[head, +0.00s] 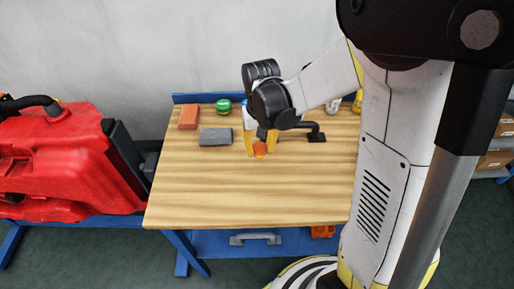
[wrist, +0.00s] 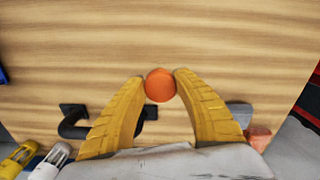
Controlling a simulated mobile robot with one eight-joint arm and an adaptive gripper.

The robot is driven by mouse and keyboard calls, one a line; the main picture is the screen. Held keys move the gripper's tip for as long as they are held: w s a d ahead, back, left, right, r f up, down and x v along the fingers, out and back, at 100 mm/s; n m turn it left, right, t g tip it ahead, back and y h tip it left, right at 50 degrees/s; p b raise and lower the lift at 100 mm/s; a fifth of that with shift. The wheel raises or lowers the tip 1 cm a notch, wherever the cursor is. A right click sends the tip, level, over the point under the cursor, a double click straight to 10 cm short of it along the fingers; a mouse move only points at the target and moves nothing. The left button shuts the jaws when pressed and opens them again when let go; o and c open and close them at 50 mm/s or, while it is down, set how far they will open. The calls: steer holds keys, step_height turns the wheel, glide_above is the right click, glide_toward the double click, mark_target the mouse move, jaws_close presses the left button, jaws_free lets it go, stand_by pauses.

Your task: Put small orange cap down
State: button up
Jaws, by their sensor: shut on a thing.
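The small orange cap (head: 260,150) is between the yellow fingertips of my gripper (head: 260,147), over the wooden bench top (head: 210,185) in the head view. In the wrist view the round orange cap (wrist: 160,85) sits at the tips of the two yellow fingers of my gripper (wrist: 160,83), which are shut on it. I cannot tell whether the cap touches the wood below it. The front and middle of the bench top are bare.
An orange-red brick (head: 188,119), a grey block (head: 215,137) and a green round thing (head: 223,106) lie at the back left. A black handle (head: 313,134) is right of my gripper. A red scrubber tank (head: 65,160) stands left of the bench.

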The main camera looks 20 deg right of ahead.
mark_target(260, 156)
steer(key=shift+w+d+f, duration=0.2)
steer(key=shift+w+f, duration=0.05)
steer(key=shift+w, duration=0.05)
steer(key=shift+f, duration=0.2)
steer(key=shift+f+b, duration=0.95)
steer(key=shift+f, duration=0.8)
steer(key=shift+f, duration=0.15)
steer(key=o, duration=1.1)
steer(key=shift+c, duration=0.2)
